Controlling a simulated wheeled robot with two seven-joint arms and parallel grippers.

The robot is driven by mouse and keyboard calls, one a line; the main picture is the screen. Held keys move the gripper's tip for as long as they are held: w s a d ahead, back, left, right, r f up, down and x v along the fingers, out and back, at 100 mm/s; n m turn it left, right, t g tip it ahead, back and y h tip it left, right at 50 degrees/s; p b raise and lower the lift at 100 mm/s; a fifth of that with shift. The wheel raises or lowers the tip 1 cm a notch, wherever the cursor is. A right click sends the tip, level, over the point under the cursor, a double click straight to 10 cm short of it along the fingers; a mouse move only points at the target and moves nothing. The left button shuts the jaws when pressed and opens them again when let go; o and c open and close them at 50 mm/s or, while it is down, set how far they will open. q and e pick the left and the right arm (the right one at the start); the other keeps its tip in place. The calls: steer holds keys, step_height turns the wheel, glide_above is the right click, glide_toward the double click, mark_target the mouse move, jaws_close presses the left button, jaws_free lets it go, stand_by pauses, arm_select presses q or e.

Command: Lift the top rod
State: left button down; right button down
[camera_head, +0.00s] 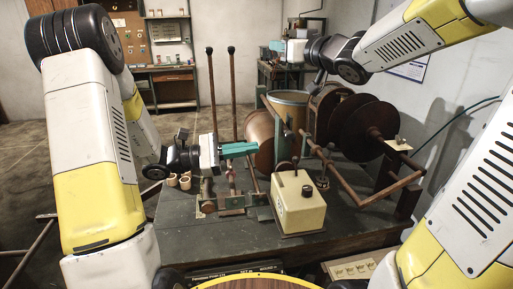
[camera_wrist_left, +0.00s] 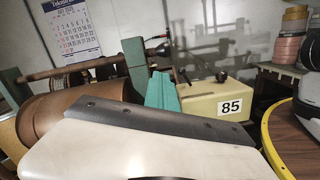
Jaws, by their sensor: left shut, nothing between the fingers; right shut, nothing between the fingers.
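The winding machine carries a copper-brown drum (camera_head: 260,138) and large dark discs (camera_head: 372,128). A brown rod (camera_wrist_left: 95,67) runs across above the drum in the left wrist view. I cannot tell for sure which rod is the top one. My left gripper (camera_head: 240,149), with teal fingers, is shut and empty in front of the drum. Its teal fingers (camera_wrist_left: 163,92) also show in the left wrist view, apart from the rod. My right gripper (camera_head: 276,46) is shut and empty, high at the back, beyond the drum. Its fingertips are small and hard to make out.
A cream box (camera_head: 298,203) labelled 85 stands on the green-grey table (camera_head: 235,238), right of my left gripper. Two tall levers with black knobs (camera_head: 231,50) rise behind it. Small wooden rings (camera_head: 185,181) lie at the left. A workbench (camera_head: 172,76) stands farther back.

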arm_select(q)
steer(key=d, duration=0.5)
steer(key=w+d, duration=0.1)
steer(key=d, duration=0.2)
steer(key=shift+w+r, duration=0.1)
steer(key=shift+r, duration=0.25)
step_height(320, 180, up, 2)
steer(key=shift+r, duration=0.15)
arm_select(e)
steer(key=c, duration=2.2)
jaws_free()
steer(key=c, duration=1.1)
jaws_free()
steer(key=shift+c, duration=0.2)
steer(key=shift+s, duration=0.1)
